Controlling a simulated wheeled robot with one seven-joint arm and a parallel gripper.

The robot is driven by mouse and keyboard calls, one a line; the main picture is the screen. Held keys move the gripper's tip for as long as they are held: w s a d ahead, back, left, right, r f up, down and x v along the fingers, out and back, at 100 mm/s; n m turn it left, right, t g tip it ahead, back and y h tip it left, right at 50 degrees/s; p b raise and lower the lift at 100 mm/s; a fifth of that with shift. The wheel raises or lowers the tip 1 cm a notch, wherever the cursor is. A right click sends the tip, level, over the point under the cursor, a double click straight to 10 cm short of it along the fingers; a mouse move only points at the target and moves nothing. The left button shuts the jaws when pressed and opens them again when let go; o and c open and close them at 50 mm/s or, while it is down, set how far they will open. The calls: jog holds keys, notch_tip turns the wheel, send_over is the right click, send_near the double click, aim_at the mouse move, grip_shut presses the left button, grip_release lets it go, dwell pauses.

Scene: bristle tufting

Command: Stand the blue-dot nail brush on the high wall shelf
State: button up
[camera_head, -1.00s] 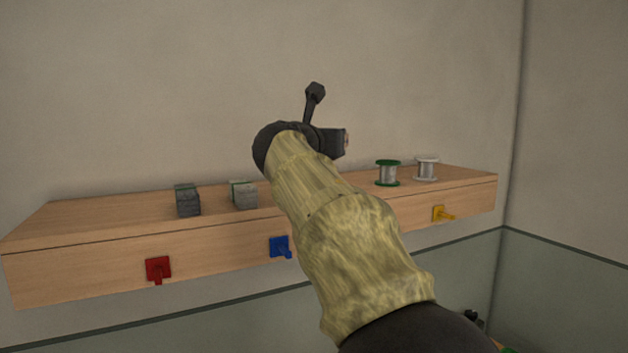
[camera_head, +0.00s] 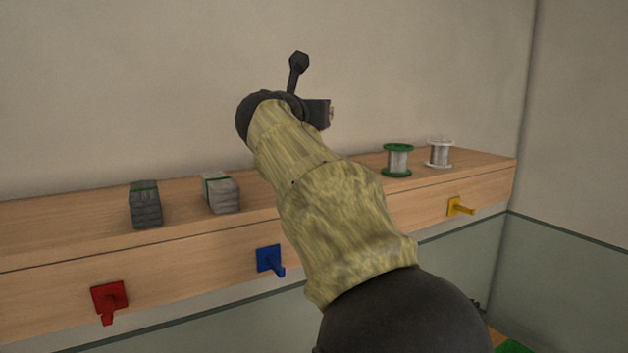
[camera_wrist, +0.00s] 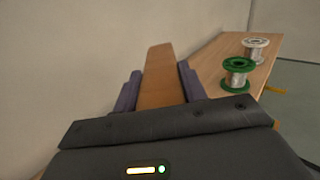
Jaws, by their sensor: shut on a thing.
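The wooden wall shelf (camera_head: 300,193) runs across the head view, and part of it shows at the right of the wrist view (camera_wrist: 218,75). My gripper (camera_wrist: 157,88) is shut on a tan wooden piece (camera_wrist: 162,70), probably the nail brush, between its two dark purple fingers. No blue dot or bristles show on it. My wrist is raised above the shelf top, in front of the wall.
Two grey bundles with green bands (camera_head: 146,204) (camera_head: 220,192) stand on the shelf left of my arm. A green spool (camera_head: 397,160) and a white spool (camera_head: 439,153) stand at its right. Red (camera_head: 109,299), blue (camera_head: 270,261) and yellow (camera_head: 460,206) hooks stick out of its front.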

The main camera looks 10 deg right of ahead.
jog(key=shift+s, duration=0.3)
jog(key=shift+f, duration=0.25)
notch_tip(320, 180, down, 4)
jog(key=shift+w+a+f+b, duration=0.1)
jog(key=shift+w+f+b, duration=0.05)
jog(key=shift+b, duration=0.45)
jog(key=shift+s+f, duration=0.2)
jog(key=shift+f, duration=0.25)
jog(key=shift+w, duration=0.15)
jog(key=shift+f, duration=2.05)
jog(key=shift+f+b, duration=0.1)
jog(key=shift+b, duration=0.25)
